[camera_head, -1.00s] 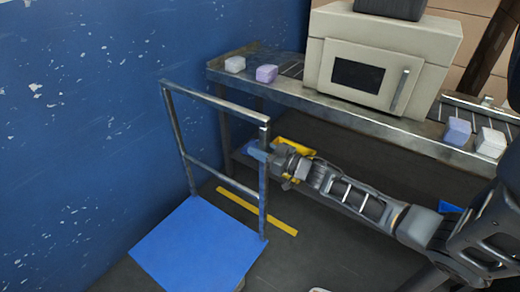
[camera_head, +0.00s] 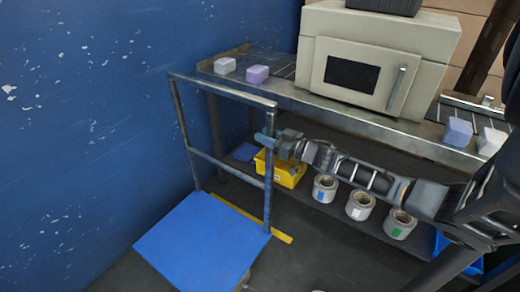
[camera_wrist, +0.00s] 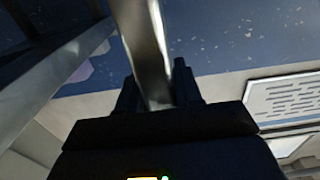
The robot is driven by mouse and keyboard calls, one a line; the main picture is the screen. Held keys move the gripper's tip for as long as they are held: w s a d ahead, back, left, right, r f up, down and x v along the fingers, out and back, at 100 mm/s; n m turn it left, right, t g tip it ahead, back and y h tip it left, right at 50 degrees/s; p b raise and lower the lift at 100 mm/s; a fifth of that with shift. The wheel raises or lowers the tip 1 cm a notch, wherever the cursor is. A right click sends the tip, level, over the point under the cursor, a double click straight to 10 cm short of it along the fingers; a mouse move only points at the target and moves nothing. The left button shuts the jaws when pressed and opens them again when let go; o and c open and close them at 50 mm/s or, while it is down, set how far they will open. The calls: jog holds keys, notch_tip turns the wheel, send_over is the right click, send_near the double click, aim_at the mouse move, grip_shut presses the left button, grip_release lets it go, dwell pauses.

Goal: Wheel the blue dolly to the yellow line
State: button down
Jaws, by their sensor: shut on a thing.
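The blue dolly (camera_head: 205,240) has a flat blue deck and an upright grey metal handle frame, and stands beside the blue wall. My gripper (camera_head: 266,141) is shut on the right upright post of the handle. In the wrist view the metal post (camera_wrist: 147,50) passes between the two fingers of my gripper (camera_wrist: 158,88). The yellow line (camera_head: 280,236) lies on the dark floor just past the deck's far edge. The post and deck hide part of the line.
A conveyor table (camera_head: 300,95) with a beige machine (camera_head: 375,60) stands behind the dolly. The blue wall (camera_head: 90,120) is close on the left.

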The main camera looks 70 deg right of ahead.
jog(key=s+d+b, duration=0.2)
jog(key=d+b, duration=0.2)
jog(key=d, duration=0.4)
jog(key=shift+d, duration=0.35)
jog(key=shift+s+r, duration=0.1)
jog(key=shift+s, duration=0.05)
jog(key=c, duration=0.9)
grip_release()
jog(key=shift+d, duration=0.1)
jog(key=shift+o, duration=0.3)
jog(key=shift+a, duration=0.2)
